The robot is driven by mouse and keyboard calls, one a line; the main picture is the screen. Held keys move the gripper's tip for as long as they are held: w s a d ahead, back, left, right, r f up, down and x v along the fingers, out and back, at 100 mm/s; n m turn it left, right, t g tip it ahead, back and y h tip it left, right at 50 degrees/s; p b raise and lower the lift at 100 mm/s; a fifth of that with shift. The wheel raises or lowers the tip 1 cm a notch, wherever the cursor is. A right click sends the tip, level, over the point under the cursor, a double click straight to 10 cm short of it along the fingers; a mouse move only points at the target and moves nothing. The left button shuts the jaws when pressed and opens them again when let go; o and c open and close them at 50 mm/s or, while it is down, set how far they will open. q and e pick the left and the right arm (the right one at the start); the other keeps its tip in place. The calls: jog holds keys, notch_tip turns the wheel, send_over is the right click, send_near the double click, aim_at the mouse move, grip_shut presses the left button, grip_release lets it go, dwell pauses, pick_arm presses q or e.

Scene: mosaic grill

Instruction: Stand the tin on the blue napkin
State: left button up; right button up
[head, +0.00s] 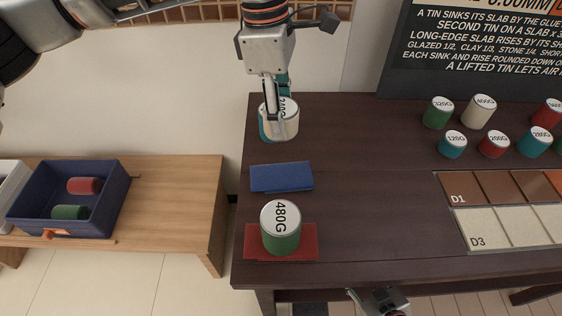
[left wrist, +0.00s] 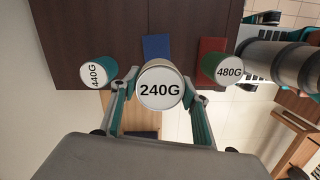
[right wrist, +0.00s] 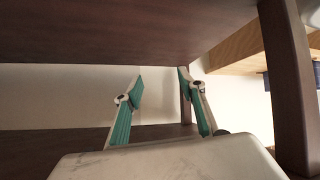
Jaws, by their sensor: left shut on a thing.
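My left gripper (head: 277,128) is shut on a cream tin (head: 291,128) marked 240G; its lid faces my left wrist camera (left wrist: 161,88). A teal tin (head: 263,129) is mostly hidden behind it in the head view; the left wrist view shows a teal tin (left wrist: 98,70) marked 440G. The blue napkin (head: 282,177) lies bare on the dark table, nearer than the held tin; it also shows in the left wrist view (left wrist: 157,47). A green tin (head: 281,228) marked 480G stands on a red napkin (head: 308,242). My right gripper (right wrist: 160,85) is open and empty, low by the table's front edge.
Several tins stand at the back right, including a green one (head: 438,112), beside a dark text board (head: 480,50). Slab trays (head: 500,228) lie at the right. A blue crate (head: 110,200) with two tins sits on a wooden bench (head: 190,190). The table's middle is clear.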

pick_arm(q)
notch_tip(320, 180, down, 10)
jog(key=shift+w+f+b, duration=0.1)
jog(key=shift+b, duration=0.3)
notch_tip(320, 180, down, 4)
jog(key=shift+f, duration=0.1)
pick_arm(e)
jog(key=shift+w+d+f, duration=0.25)
jog(key=shift+w+d, duration=0.05)
jog(key=shift+w, duration=0.05)
pick_arm(q)
jog(key=o, duration=1.3)
pick_arm(e)
jog(key=shift+s+f, duration=0.1)
jog(key=shift+f, duration=0.05)
